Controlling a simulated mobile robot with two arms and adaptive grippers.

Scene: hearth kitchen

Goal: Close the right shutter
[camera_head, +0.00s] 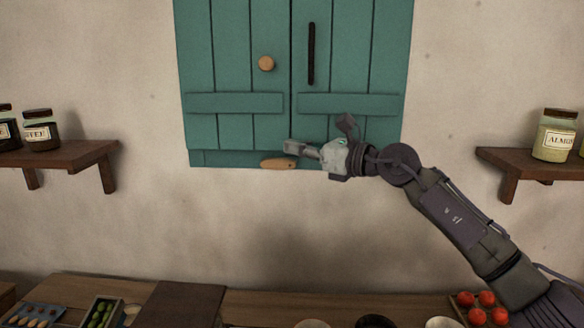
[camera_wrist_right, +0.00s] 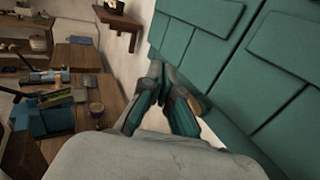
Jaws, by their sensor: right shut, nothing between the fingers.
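The right shutter (camera_head: 355,55) is a teal plank panel with a black vertical bar handle (camera_head: 311,53). It looks flat beside the left shutter (camera_head: 232,50), with a thin dark seam between them; I cannot tell whether it is fully flush. The left shutter has a round wooden knob (camera_head: 266,64). My right gripper (camera_head: 290,147) is shut and empty, in front of the shutters' lower edge near the seam. Its fingertips also show in the right wrist view (camera_wrist_right: 158,72), with teal panels beside them; contact is unclear. My left gripper is out of view.
A wooden piece (camera_head: 278,163) lies at the shutters' bottom edge, just below the gripper. Shelves with jars stand at left (camera_head: 60,153) and right (camera_head: 505,158). A counter below holds crates of produce and bowls. The wall between is clear.

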